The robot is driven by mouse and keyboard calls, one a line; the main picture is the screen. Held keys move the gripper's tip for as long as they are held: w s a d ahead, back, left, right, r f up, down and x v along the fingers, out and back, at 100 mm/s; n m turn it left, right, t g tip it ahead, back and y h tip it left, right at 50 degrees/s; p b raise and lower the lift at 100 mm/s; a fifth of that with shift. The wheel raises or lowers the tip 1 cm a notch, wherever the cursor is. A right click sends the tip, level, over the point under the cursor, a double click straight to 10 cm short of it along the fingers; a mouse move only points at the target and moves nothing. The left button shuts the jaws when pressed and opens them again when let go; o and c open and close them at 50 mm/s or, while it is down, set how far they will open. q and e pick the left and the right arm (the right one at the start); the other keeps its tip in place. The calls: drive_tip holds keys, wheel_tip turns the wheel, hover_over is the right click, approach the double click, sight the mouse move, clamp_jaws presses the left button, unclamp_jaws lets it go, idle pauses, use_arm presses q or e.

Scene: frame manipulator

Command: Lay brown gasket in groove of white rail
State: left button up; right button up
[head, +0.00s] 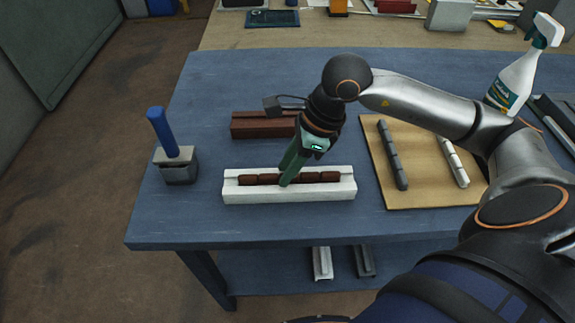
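The white rail (290,193) lies crosswise near the front of the blue table. The brown gasket (320,177), a segmented strip, lies lengthwise along the groove of the white rail; whether it is fully seated I cannot tell. My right gripper (287,180) reaches down from above, its green fingers at the middle of the gasket. The fingers hide that part of the gasket, and I cannot tell whether they grip it or only touch it. My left gripper is not in view.
A brown rail (262,126) lies behind the white one. A tan board (425,198) at right holds a dark grey strip (393,155) and a white strip (453,161). A blue-handled tool (163,132) stands in a grey holder (178,168) at left. A spray bottle (515,82) stands at back right.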

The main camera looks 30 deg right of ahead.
drive_tip(key=shift+o, duration=1.4)
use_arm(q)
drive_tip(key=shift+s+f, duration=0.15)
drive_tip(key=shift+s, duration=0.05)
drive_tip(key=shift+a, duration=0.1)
use_arm(e)
drive_tip(key=shift+d+r, duration=0.1)
drive_tip(key=shift+r, duration=0.15)
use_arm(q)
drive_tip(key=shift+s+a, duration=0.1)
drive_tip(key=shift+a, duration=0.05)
use_arm(e)
drive_tip(key=v, duration=1.2)
